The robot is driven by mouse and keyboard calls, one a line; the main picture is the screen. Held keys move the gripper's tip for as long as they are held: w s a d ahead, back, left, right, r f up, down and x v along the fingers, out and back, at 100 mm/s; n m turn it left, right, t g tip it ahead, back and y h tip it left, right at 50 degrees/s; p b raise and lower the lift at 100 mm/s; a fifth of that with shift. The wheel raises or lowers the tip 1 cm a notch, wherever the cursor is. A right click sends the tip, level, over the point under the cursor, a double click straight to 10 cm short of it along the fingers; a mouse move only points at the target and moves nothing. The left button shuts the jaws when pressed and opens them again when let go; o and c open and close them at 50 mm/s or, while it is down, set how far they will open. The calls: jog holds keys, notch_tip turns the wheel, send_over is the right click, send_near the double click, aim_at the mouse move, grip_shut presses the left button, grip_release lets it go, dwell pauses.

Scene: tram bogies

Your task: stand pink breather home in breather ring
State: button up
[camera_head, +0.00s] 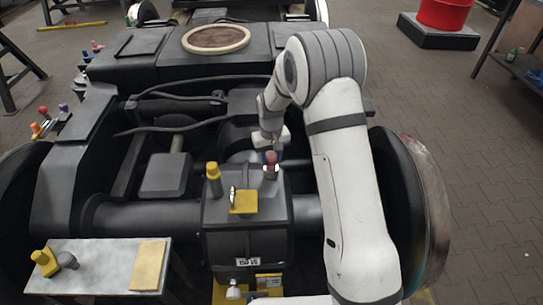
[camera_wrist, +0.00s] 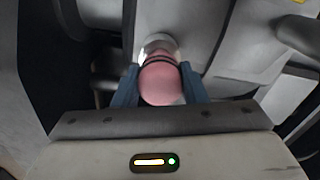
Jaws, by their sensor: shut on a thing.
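The pink breather (camera_head: 271,158) is upright at the back right of the dark gearbox housing (camera_head: 246,215). Just below it is a pale ring (camera_head: 271,174), and I cannot tell whether the breather is fully seated in it. In the wrist view the pink breather (camera_wrist: 161,86) has dark bands near its far end, and the pale ring (camera_wrist: 157,42) shows round or behind that end. My gripper (camera_wrist: 160,90) is shut on the breather, one blue finger on each side. In the head view my gripper (camera_head: 269,150) is at the breather's top and partly hidden by the arm.
A yellow breather (camera_head: 213,178) and a yellow block with a metal handle (camera_head: 243,201) stand on the housing beside it. A small table (camera_head: 95,266) at front left holds yellow and grey parts. Hoses (camera_head: 180,128) run behind. A wheel (camera_head: 415,200) stands right of my arm.

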aim_at(271, 155)
jog(key=shift+f+b, duration=0.6)
jog(key=shift+f, duration=0.5)
jog(key=o, duration=1.1)
jog(key=shift+r, duration=0.1)
notch_tip(271, 155, up, 8)
jog(key=shift+f+p, duration=0.15)
jog(key=shift+p, duration=0.6)
